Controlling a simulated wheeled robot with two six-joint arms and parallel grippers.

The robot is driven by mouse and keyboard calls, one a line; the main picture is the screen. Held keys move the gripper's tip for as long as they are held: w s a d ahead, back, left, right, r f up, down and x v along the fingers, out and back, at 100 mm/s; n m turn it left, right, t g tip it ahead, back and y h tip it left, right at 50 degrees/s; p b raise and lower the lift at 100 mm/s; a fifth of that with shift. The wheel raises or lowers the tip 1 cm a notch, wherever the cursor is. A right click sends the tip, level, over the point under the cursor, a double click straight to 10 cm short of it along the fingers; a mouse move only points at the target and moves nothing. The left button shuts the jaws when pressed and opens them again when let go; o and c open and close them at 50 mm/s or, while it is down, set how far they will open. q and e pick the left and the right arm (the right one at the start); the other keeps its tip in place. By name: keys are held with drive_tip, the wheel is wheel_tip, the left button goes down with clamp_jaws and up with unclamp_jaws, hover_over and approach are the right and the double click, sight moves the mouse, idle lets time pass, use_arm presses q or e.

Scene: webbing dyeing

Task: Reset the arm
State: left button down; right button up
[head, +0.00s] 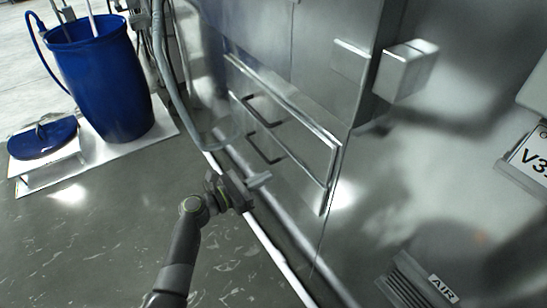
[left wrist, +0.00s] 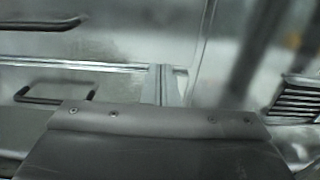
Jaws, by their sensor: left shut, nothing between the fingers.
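My left arm comes in from the bottom of the head view, and its gripper (head: 262,180) is in front of the metal machine's lower panel. The gripper is shut and empty, apart from the dark handles. My right gripper is in neither view.
The metal machine has an upper dark handle (head: 267,110) and a lower dark handle (head: 264,148). A blue barrel (head: 100,80) stands on a white platform at the upper left, near a blue lid (head: 43,138). The grey floor (head: 90,240) at lower left is clear.

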use_arm(q)
drive_tip(key=s+a+f+m+g+y+p, duration=0.1)
drive_tip(key=s+a+f+m+y, duration=0.35)
drive_tip(key=f, duration=0.55)
drive_tip(key=s+a+f+m+g+y+p, duration=0.1)
drive_tip(key=s+a+f+g+y, duration=0.15)
drive_tip(key=s+a+f, duration=0.6)
drive_tip(key=s+a+f+m+g+y+p, duration=0.1)
drive_tip(key=s+f+m+y, duration=0.3)
drive_tip(key=f, duration=0.9)
drive_tip(key=s+a+f+m+g+y, duration=0.1)
drive_tip(key=s+a+f+m, duration=0.2)
drive_tip(key=s, duration=0.8)
drive_tip(key=s+a+f+m+g+y+p, duration=0.1)
drive_tip(key=s+a+m, duration=0.4)
drive_tip(key=s, duration=0.6)
drive_tip(key=s+a+f+m+g+y+p, duration=0.1)
drive_tip(key=s+a+f+m+g+y, duration=0.1)
drive_tip(key=s+m, duration=0.5)
drive_tip(key=s+a+f+y, duration=0.1)
drive_tip(key=s+a+f, duration=0.1)
drive_tip(key=s+f, duration=0.1)
drive_tip(key=shift+s+a+f, duration=0.3)
drive_tip(key=shift+s+f, duration=0.05)
drive_tip(key=shift+s, duration=0.45)
